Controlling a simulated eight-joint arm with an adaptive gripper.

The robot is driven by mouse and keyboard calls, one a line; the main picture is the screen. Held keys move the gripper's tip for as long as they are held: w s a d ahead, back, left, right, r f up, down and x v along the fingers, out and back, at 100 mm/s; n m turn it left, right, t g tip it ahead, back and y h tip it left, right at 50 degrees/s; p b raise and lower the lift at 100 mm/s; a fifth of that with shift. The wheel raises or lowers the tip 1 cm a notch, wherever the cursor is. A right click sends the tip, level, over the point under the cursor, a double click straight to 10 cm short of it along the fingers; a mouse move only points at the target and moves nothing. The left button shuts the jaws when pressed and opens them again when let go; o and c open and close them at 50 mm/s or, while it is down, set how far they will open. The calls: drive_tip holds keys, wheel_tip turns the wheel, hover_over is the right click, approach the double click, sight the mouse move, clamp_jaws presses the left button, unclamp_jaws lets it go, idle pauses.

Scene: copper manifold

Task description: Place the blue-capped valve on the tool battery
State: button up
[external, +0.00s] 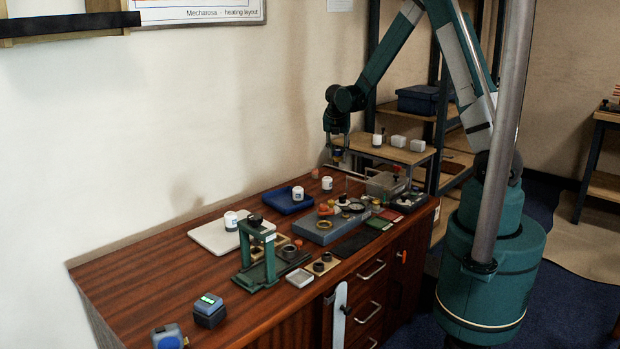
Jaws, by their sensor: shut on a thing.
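My gripper (338,147) is above the far end of the wooden bench, pointing down. It is shut on a small brass-coloured thing with a bluish top, which looks like the blue-capped valve (338,156). The valve is small and partly hidden by the fingers. It is held up clear of the bench top. A dark blue-grey block with a green lit display, which looks like the tool battery (209,312), stands at the near left front of the bench, far from my gripper.
A second blue-grey item (168,338) lies left of the battery. A green press stand (258,255), a white board (212,236), a blue tray (283,203) and a grey block with rings (318,232) lie between. The bench's left part (140,270) is bare.

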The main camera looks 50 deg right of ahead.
drive_tip(key=w+a+r+n+t+y, duration=0.1)
drive_tip(key=a+n, duration=0.1)
drive_tip(key=a, duration=1.8)
drive_tip(key=w+a+r+n, duration=0.1)
drive_tip(key=w+a+n, duration=0.1)
drive_tip(key=a, duration=1.8)
drive_tip(key=s+a+r+n+p, duration=0.1)
drive_tip(key=s+a, duration=0.4)
drive_tip(key=a, duration=0.8)
drive_tip(key=s+a+r+n, duration=0.1)
drive_tip(key=s+a, duration=0.4)
drive_tip(key=a, duration=0.8)
drive_tip(key=s+a+r+n+t+y, duration=0.1)
drive_tip(key=s+a+r+n+y, duration=0.1)
drive_tip(key=s+a, duration=2.4)
drive_tip(key=shift+a+n+p, duration=0.25)
drive_tip(key=shift+n+p, duration=0.1)
drive_tip(key=shift+n, duration=0.45)
drive_tip(key=shift+f+b, duration=0.6)
drive_tip(key=shift+f, duration=2.45)
